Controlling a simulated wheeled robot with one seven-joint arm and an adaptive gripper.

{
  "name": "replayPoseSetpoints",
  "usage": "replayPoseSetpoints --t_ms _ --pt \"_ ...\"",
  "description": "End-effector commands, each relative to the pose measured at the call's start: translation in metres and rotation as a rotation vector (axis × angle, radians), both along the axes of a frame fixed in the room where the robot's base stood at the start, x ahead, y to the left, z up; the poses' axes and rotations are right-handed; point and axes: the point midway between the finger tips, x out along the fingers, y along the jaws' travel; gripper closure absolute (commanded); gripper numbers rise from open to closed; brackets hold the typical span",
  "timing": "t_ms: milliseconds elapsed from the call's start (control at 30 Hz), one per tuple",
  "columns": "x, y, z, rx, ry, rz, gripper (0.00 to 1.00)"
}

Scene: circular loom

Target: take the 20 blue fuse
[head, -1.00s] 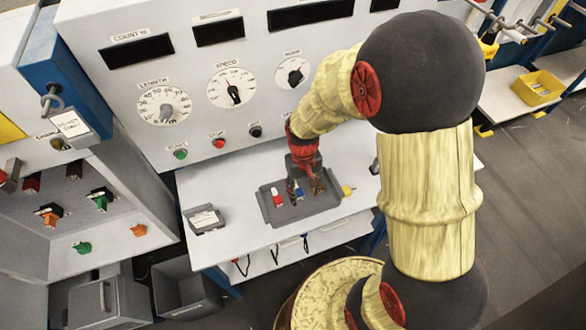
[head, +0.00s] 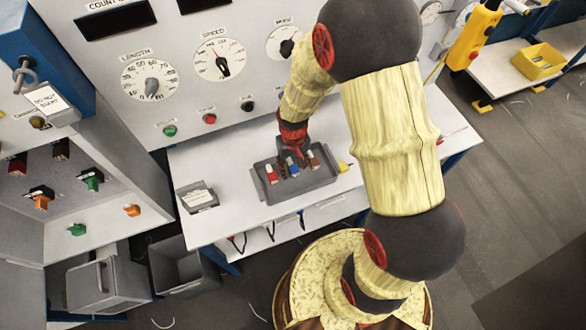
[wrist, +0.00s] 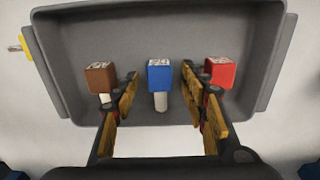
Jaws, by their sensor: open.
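The blue fuse (head: 292,166) stands in a grey tray (head: 262,196) on the white table, between a red fuse (head: 271,175) and a brown fuse (head: 313,160). In the wrist view the blue fuse (wrist: 160,76) has a blue block top and a pale lower end. My gripper (wrist: 160,88) is open, with one yellow-padded finger on each side of the blue fuse in that picture and a gap on both sides. The brown fuse (wrist: 100,76) and red fuse (wrist: 219,71) lie just outside the fingers. In the head view my gripper (head: 292,153) is at the tray's back side, its fingertips partly unclear.
A small grey box with a label (head: 198,198) stands left of the tray. A yellow item (head: 344,167) lies right of it. The machine panel (head: 190,100) with dials and buttons rises behind the table.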

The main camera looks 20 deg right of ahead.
Motion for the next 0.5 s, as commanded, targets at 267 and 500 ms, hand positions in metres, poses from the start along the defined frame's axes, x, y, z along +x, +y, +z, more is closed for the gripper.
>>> replayPoseSetpoints --t_ms 267,500 --pt "0.0009 0.0 0.0008 0.0 -0.002 0.0 0.61" --pt "0.0009 0.0 0.0009 0.0 -0.002 0.0 0.75"
